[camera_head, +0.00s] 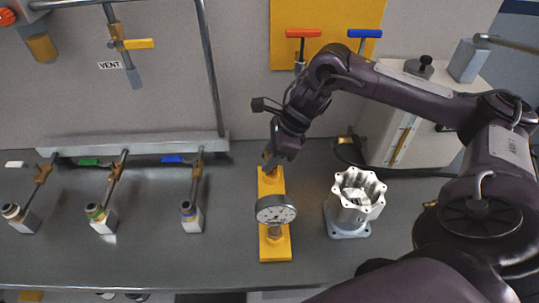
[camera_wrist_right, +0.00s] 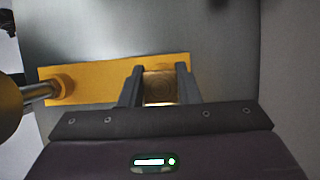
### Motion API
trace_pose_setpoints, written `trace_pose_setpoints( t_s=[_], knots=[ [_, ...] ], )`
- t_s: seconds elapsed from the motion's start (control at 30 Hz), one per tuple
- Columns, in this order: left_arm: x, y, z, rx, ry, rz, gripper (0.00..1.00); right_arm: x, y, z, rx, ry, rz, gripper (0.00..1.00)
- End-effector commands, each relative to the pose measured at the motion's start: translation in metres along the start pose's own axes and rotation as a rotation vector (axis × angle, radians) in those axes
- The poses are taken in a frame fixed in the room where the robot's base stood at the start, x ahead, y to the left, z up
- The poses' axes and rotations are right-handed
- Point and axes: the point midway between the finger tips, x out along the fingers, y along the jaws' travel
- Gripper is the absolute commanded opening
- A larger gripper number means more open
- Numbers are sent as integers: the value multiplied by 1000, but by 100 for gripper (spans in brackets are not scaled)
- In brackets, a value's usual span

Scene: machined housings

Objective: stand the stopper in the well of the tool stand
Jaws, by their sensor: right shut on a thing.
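The tool stand (camera_head: 275,247) is a long yellow plate on the bench, with a round dial gauge (camera_head: 276,209) standing on it. My right gripper (camera_head: 270,152) is over the far end of the plate, pointing down. The well cannot be made out, and whether the stopper touches the stand cannot be told. My left gripper is not in view.
A silver machined housing (camera_head: 356,203) stands right of the stand. Several valve fittings with coloured handles (camera_head: 105,216) line the left of the bench. A pale cabinet (camera_head: 420,125) stands at the back right. The bench between fittings and stand is clear.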

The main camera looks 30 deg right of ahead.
Motion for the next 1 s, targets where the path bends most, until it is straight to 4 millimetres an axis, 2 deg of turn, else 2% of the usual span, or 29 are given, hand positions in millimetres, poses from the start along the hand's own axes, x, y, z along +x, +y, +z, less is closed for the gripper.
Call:
trace_pose_setpoints(
  t_s=[1.0],
  knots=[
    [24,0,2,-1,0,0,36,24,0,-11,0,0,0,5]
  ],
)
